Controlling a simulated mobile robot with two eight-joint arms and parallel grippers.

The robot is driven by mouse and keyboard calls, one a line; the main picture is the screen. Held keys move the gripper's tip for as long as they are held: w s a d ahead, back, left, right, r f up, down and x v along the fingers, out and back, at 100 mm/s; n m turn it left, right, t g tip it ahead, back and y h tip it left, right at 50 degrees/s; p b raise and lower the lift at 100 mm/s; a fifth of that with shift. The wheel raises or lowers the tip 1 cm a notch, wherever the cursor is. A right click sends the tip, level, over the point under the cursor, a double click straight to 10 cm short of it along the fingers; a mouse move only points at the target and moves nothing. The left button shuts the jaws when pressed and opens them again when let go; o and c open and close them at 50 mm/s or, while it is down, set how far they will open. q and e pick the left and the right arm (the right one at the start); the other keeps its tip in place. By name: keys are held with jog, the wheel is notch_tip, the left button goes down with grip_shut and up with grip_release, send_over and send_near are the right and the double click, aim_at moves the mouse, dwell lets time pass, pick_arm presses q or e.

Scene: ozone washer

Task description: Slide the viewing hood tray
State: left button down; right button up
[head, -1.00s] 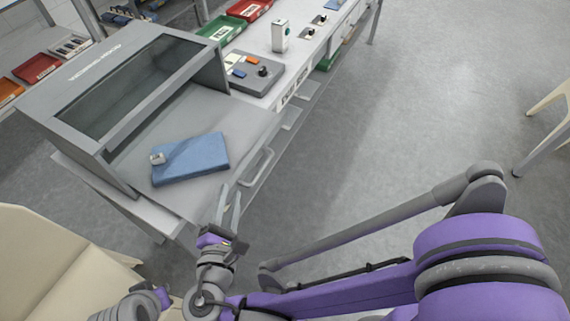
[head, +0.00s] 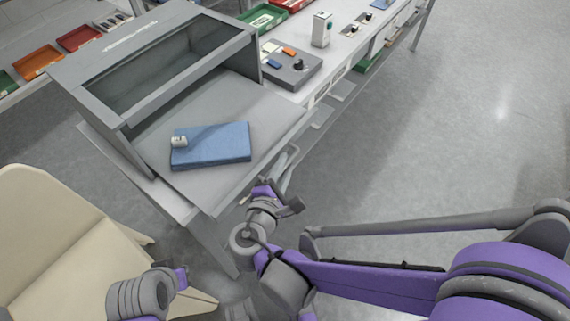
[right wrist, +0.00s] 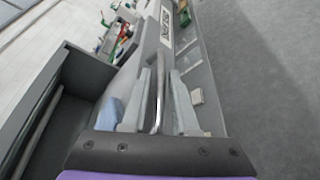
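The grey viewing hood (head: 120,88) stands on the bench at the left. Its flat grey tray (head: 215,190) sticks out in front, with a blue pad (head: 215,150) and a small white cylinder (head: 179,141) on it. The tray's bar handle (head: 293,153) is on its front edge and also shows in the right wrist view (right wrist: 160,88). My right gripper (head: 279,178) is at the handle. In the right wrist view its two fingers (right wrist: 162,105) are apart, one on each side of the bar, with gaps visible. A part of my left arm shows low at the left; its finger state is unclear.
A grey control box (head: 290,68) and a white-green device (head: 322,30) stand on the bench beyond the tray. A beige chair (head: 60,240) is at the lower left. The floor (head: 450,120) to the right is clear.

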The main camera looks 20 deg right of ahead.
jog(key=shift+w+d, duration=0.2)
jog(key=shift+w, duration=0.1)
grip_shut()
dwell(1.3)
